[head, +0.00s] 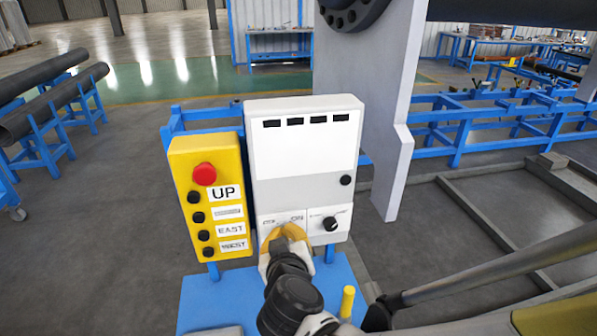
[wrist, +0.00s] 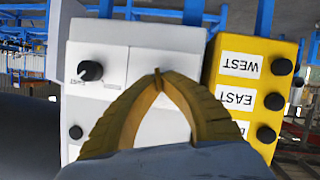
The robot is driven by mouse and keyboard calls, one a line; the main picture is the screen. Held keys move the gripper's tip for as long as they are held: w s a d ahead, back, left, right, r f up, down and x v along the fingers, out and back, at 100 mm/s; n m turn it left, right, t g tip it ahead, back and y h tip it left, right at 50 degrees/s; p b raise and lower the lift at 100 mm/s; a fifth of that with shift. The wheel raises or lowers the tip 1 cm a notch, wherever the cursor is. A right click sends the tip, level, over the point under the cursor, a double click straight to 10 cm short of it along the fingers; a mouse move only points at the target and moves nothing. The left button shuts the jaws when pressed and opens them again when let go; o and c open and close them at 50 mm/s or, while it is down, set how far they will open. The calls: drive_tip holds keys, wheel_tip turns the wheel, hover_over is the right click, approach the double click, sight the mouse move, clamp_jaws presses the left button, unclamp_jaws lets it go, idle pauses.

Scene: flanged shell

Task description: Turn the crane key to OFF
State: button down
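My gripper (head: 283,232) is at the lower left panel of the white control box (head: 300,187), with its yellow fingers closed together at the tips. In the wrist view, which is upside down, the fingertips (wrist: 157,82) meet around a thin brownish piece, seemingly the crane key (wrist: 157,77). The fingers hide most of the key, so its angle is hard to tell. In the head view, an OFF label (head: 268,222) and an ON label (head: 297,218) show just above the fingertips, to left and right.
A black knob (head: 330,224) is right of my gripper on the box. A yellow pendant (head: 210,197) with a red button (head: 204,174) and several black buttons is close on the left. A yellow upright handle (head: 347,302) stands on the blue stand (head: 210,300) below.

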drive_tip(key=n+h+b, duration=0.1)
drive_tip(key=n+t+b, duration=0.1)
drive_tip(key=n, duration=0.1)
drive_tip(key=shift+a+f+n+h+b, duration=0.2)
drive_tip(key=shift+n+h+b, duration=0.1)
drive_tip(key=shift+h+b, duration=0.1)
drive_tip(key=shift+r, duration=0.1)
idle(0.5)
drive_tip(key=c, duration=1.6)
unclamp_jaws()
drive_tip(key=v, duration=1.2)
